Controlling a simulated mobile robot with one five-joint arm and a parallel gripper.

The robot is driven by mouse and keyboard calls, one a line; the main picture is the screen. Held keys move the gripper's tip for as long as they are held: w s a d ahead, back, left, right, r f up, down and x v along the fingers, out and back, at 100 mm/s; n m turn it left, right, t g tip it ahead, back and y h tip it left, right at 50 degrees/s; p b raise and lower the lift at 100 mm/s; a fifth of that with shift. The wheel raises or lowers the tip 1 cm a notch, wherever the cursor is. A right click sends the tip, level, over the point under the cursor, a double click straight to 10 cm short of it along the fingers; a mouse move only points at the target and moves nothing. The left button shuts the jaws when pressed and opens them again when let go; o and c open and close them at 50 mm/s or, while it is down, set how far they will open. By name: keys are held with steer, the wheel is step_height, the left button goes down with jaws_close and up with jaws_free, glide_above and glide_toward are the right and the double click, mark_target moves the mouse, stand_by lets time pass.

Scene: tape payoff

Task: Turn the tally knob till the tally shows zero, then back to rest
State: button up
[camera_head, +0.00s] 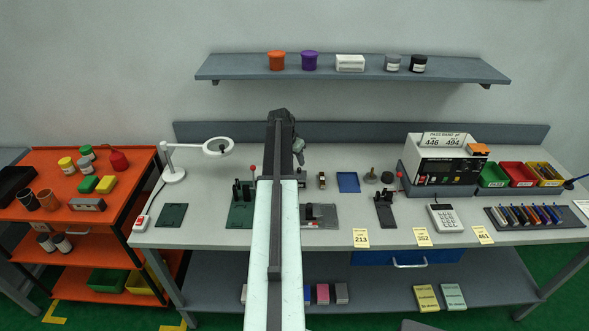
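I cannot make out the tally or its knob for certain at this size. A small device with dark and tan parts (322,181) stands on the bench just right of my arm. Dark fixtures with red-tipped levers stand on the bench, one left of my arm (240,192) and one to the right (385,205). My arm reaches away from me over the middle of the bench and hides what lies behind it. The end of my gripper (299,158) shows only in part beside the arm's far end; its fingers are not clear.
A white machine (437,168) with "446 494" on its card stands at the back right, near coloured bins (518,174). A magnifier lamp (174,173) stands at the left. A keypad device (445,218) lies near the front edge. An orange cart (120,215) stands left.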

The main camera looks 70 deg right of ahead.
mark_target(299, 169)
steer(key=b+x, duration=0.3)
steer(key=x, duration=0.1)
steer(key=b+x, duration=0.2)
steer(key=x, duration=0.1)
steer(key=shift+w+a+b, duration=0.15)
steer(key=shift+w+b, duration=0.15)
steer(key=shift+b, duration=0.05)
steer(key=shift+r, duration=0.1)
jaws_close()
steer(key=shift+w, duration=0.25)
steer(key=shift+s, duration=0.25)
